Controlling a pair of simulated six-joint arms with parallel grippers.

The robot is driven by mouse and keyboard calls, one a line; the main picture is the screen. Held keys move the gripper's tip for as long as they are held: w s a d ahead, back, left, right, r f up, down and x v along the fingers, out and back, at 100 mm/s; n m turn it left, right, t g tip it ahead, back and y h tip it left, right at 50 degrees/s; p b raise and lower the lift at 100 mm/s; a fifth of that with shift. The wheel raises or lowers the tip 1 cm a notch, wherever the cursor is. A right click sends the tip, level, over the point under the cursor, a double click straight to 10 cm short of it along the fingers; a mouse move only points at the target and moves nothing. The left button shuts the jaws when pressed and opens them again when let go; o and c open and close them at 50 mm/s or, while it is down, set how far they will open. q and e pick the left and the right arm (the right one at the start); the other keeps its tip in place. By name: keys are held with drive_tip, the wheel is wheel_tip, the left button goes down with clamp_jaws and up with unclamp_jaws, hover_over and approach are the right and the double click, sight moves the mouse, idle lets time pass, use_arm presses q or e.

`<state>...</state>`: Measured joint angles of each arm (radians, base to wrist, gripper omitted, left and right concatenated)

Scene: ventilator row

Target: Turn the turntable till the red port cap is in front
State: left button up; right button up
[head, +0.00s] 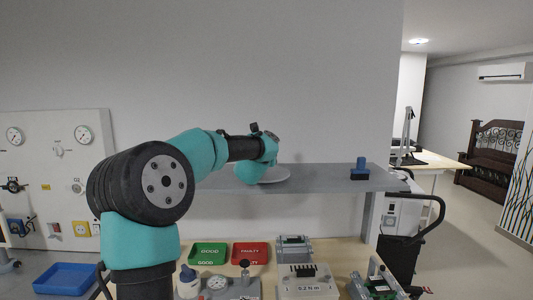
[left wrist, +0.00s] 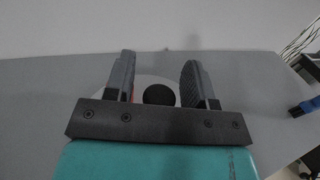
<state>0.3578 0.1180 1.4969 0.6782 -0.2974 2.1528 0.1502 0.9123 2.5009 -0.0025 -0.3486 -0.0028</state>
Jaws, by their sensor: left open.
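The turntable (head: 275,178) is a pale grey disc on the grey wall shelf in the head view. My left arm hangs over it and covers part of it. In the left wrist view my left gripper (left wrist: 158,66) is open, its two dark fingers apart over the pale disc (left wrist: 149,84). A round black knob (left wrist: 159,95) shows between the fingers. A small red patch (left wrist: 132,97) shows beside the left finger, mostly hidden by it; I cannot tell for sure that it is the red port cap. My right gripper is in neither view.
A blue and black object (head: 360,168) stands on the shelf (head: 325,180) to the right, apart from the disc. Below are a green tray (head: 208,254), a red tray (head: 251,254) and several devices on the bench. The shelf between disc and blue object is clear.

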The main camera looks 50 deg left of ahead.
use_arm(q)
drive_tip(key=shift+c, duration=0.5)
clamp_jaws()
